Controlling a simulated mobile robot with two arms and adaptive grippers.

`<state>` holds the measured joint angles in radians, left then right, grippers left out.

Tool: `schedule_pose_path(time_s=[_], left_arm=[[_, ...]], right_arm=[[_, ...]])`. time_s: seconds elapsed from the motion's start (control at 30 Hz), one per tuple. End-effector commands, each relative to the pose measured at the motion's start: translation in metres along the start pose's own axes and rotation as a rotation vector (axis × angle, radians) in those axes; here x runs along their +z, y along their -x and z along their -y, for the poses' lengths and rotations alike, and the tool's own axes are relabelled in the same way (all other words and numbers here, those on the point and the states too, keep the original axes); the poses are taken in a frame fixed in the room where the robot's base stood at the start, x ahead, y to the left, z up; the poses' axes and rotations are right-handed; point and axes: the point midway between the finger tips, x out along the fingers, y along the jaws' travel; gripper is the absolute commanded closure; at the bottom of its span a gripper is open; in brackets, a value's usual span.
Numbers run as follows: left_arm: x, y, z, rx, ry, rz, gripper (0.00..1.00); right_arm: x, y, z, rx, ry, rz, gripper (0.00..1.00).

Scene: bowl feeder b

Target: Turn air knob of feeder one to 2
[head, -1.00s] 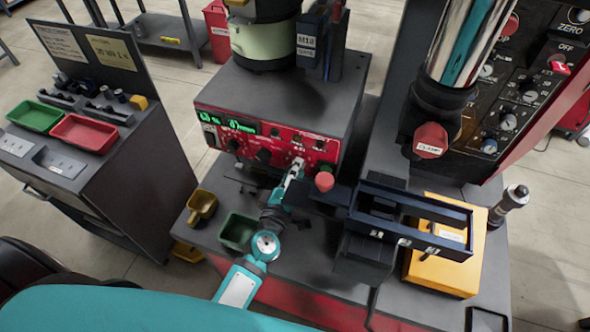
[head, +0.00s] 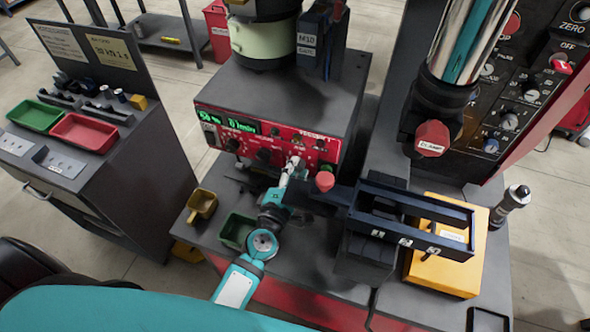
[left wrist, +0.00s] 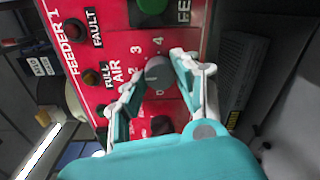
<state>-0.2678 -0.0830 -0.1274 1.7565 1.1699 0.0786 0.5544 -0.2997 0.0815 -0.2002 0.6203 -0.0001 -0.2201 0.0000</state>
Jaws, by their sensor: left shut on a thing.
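The feeder one front panel (head: 215,128) is red with a green lit display. In the left wrist view, the red panel (left wrist: 95,50) reads "FEEDER 1", "FULL", "FAULT" and "AIR". The grey air knob (left wrist: 157,73) sits beside the printed 3 and 4; I cannot tell where its pointer stands. My left gripper (head: 293,165) is at the panel's lower right. In the left wrist view, my left gripper's fingers (left wrist: 155,76) are closed on the air knob, one on each side. The head view hides most of the knob behind the gripper. My right gripper is not in view.
A red button (head: 325,181) is just right of my left gripper. A dark rail frame (head: 412,222) and a yellow box (head: 445,275) are further right. A green bin (head: 236,231) and an ochre bin (head: 201,205) stand left of the arm.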

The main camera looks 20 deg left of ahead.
Motion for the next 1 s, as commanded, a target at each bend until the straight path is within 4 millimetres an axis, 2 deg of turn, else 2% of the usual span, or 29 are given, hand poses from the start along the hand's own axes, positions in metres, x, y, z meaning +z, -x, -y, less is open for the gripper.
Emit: schedule_pose_path(time_s=[0.23, 0.27, 0.4, 0.43, 0.77, 0.87, 1.0], left_arm=[[-0.001, 0.0, 0.001, -0.001, -0.001, -0.002, 1.0], [-0.001, 0.0, 0.001, -0.001, -0.001, -0.002, 0.66], [-0.001, 0.0, 0.001, -0.001, -0.001, -0.001, 0.48], [-0.001, 0.0, 0.0, -0.001, -0.001, -0.001, 0.46], [0.0, 0.005, 0.001, -0.002, -0.003, 0.0, 0.46], [0.0, 0.019, 0.001, -0.003, -0.003, 0.001, 0.46], [-0.001, 0.048, 0.002, -0.005, -0.004, 0.001, 0.46]], right_arm=[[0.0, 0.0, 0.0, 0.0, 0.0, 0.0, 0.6], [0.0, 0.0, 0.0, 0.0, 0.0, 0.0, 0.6], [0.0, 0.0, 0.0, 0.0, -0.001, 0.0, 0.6], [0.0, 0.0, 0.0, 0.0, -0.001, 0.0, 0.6], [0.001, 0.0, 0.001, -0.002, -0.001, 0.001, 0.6], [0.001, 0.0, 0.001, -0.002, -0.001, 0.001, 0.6], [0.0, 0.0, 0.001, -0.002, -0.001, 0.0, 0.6]])
